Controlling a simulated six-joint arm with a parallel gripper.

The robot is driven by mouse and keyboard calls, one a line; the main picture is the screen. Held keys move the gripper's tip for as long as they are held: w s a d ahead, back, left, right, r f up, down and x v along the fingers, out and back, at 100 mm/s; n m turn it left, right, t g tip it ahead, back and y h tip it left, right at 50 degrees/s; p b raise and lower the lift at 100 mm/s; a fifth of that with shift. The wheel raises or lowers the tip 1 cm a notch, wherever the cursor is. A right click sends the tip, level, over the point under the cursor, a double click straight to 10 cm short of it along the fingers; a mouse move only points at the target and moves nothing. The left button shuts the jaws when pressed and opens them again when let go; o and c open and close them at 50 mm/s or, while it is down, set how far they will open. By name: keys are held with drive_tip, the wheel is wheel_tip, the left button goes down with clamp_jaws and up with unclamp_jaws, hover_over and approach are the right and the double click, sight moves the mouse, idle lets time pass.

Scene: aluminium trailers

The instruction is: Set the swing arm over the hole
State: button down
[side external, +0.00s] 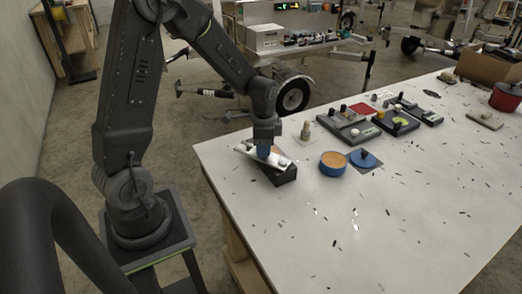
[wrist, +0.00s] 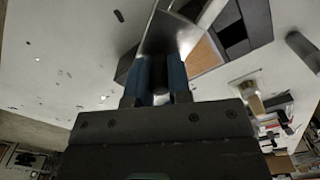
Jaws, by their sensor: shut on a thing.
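The swing arm, a shiny silver metal piece (side external: 276,160), is pinched in my gripper (side external: 263,154), whose blue fingers point down. In the wrist view the metal (wrist: 168,32) extends from between the fingers (wrist: 160,78). It is held over or right against a dark block (side external: 284,175) near the table's left edge; I cannot tell if they touch. The block also shows in the wrist view (wrist: 258,22), with a tan patch (wrist: 204,54) and dark recesses (wrist: 232,33) beside the metal. I cannot tell which recess is the hole, or whether it is covered.
A blue round tin with a tan top (side external: 333,164) and a blue knobbed lid (side external: 365,159) stand to the right. A light upright peg (side external: 306,131) stands behind. Dark fixtures (side external: 350,128) line the back. Small dark bits are scattered on the white table (side external: 400,230); its front is otherwise clear.

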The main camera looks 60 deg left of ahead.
drive_tip(key=m, duration=0.1)
drive_tip(key=w+m, duration=0.1)
drive_tip(key=shift+w+a+m, duration=0.25)
drive_tip(key=shift+m, duration=0.05)
drive_tip(key=shift+w+a+m, duration=0.1)
drive_tip(key=shift+w+m, duration=0.65)
drive_tip(key=shift+m, duration=0.55)
drive_tip(key=shift+r, duration=0.1)
drive_tip(key=c, duration=1.1)
unclamp_jaws()
drive_tip(key=shift+o, duration=0.2)
wheel_tip(320, 180, up, 14)
